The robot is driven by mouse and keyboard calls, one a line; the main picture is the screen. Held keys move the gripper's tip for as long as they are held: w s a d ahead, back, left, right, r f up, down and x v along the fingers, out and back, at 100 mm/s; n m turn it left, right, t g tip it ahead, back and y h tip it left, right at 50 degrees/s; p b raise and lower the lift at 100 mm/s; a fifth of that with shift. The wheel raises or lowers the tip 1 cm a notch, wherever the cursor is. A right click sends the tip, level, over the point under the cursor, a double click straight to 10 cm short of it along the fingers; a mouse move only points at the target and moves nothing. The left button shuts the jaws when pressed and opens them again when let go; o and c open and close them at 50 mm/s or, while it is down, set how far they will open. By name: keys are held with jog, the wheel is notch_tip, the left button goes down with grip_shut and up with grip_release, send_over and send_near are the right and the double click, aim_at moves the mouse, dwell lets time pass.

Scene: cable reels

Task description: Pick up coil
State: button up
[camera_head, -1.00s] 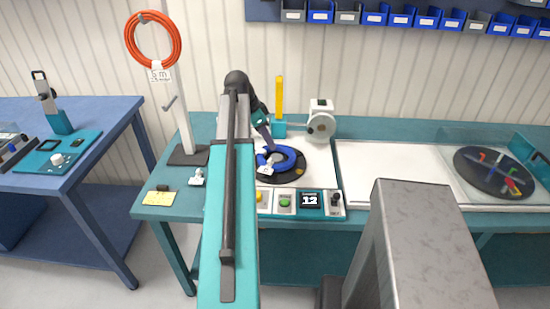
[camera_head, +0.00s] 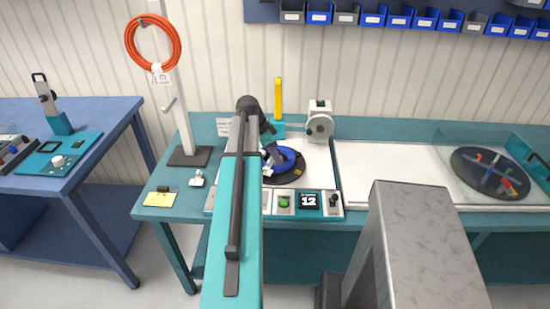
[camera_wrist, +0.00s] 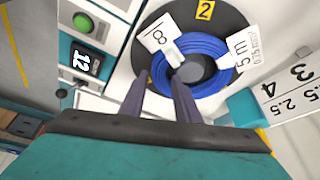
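A blue cable coil (camera_head: 290,157) lies on a black round plate (camera_head: 297,179) of the winding machine. In the wrist view the coil (camera_wrist: 213,48) sits around a grey hub (camera_wrist: 189,69) and carries white tags, one reading "8" and one "5 m". My gripper (camera_head: 271,157) is over the left part of the coil in the head view. One fingertip shows beside the coil's outer edge, the other near the hub. I cannot tell their height above the plate.
An orange coil (camera_head: 153,43) hangs on a white stand (camera_head: 183,110) at the left.

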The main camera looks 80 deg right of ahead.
jog(key=shift+f, duration=0.1)
dwell(0.3)
jog(key=shift+p+x, duration=0.85)
jog(key=shift+x, duration=0.3)
jog(key=shift+p+x, duration=0.4)
jog(key=shift+x, duration=1)
jog(key=shift+a, duration=0.1)
grip_shut()
